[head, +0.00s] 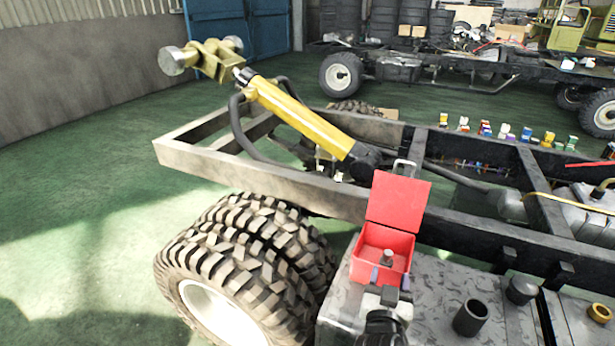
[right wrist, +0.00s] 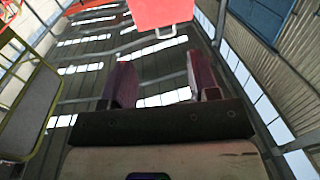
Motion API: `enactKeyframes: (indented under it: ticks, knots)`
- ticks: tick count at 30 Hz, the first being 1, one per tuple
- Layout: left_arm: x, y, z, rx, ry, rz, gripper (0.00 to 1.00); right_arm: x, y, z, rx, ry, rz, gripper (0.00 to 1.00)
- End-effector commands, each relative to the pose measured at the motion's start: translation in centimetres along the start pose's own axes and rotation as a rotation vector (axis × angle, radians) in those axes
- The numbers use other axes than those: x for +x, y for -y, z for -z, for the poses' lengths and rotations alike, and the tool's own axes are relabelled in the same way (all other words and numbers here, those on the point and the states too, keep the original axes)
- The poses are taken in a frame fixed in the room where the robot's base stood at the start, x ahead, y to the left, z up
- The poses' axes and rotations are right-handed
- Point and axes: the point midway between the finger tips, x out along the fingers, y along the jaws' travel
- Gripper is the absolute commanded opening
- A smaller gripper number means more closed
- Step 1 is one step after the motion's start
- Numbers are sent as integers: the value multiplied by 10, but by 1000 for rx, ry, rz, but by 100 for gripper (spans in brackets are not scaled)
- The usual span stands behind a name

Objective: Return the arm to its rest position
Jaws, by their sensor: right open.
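My right gripper (head: 390,279) is at the bottom centre of the head view, right in front of a red box (head: 400,243) with its lid (head: 398,200) standing open. A grey metal piece (head: 387,257) shows inside the box. In the right wrist view the two fingers of the right gripper (right wrist: 162,78) are spread apart with nothing between them. The red lid (right wrist: 160,12) shows beyond them at the top, with its metal handle. Whether the fingers touch the box cannot be told. My left gripper is not in view.
The box stands on a grey metal surface (head: 435,285) beside large tyres (head: 255,250). A dark cup-like cylinder (head: 470,318) and a yellow ring (head: 599,310) are to the right. The chassis frame (head: 260,178) with a yellow cylinder (head: 300,118) lies behind. Green floor (head: 80,210) is open at left.

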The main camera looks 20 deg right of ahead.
Motion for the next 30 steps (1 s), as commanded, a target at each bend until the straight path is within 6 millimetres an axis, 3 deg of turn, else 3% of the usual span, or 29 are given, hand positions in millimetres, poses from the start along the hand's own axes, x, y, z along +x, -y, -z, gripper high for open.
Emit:
enactKeyframes:
  ticks: [5,10,13,17,23,30]
  knots:
    - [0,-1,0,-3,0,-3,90,0,-1,-2,-58,12,-7,55]
    - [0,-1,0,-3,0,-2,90,-6,-6,-32,-166,233,-4,55]
    - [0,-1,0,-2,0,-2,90,-23,2,-43,-168,390,95,55]
    - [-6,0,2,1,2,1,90,-53,14,-39,-186,523,273,55]
    - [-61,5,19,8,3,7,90,-126,8,-23,-269,724,535,55]
    - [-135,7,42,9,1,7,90,-201,-27,1,-355,886,667,55]
